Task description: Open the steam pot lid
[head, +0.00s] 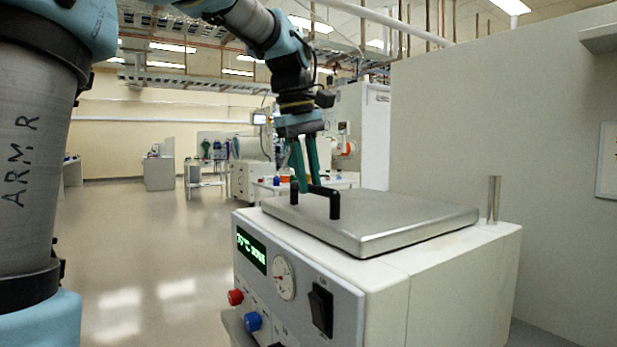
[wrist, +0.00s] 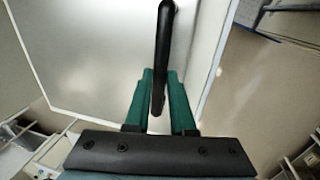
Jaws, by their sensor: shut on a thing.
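The steam pot is a white box-shaped machine (head: 440,285) with a flat, square metal lid (head: 405,222) lying about level on its top. The lid carries a black bar handle (head: 335,204) near its front left edge. My gripper (head: 307,186) comes down from above with its green fingers at the handle. In the wrist view, the fingers (wrist: 161,80) are shut on the black handle (wrist: 164,35), one on each side of it. The brushed lid (wrist: 90,50) fills the left and middle of that view. The inside of the pot is hidden.
The pot's front has a green display (head: 251,250), a dial gauge (head: 284,277), a black switch (head: 320,308), and red and blue knobs. A metal post (head: 494,199) stands at the back right corner. A grey partition (head: 550,130) rises behind at right. Open floor (head: 150,250) lies left.

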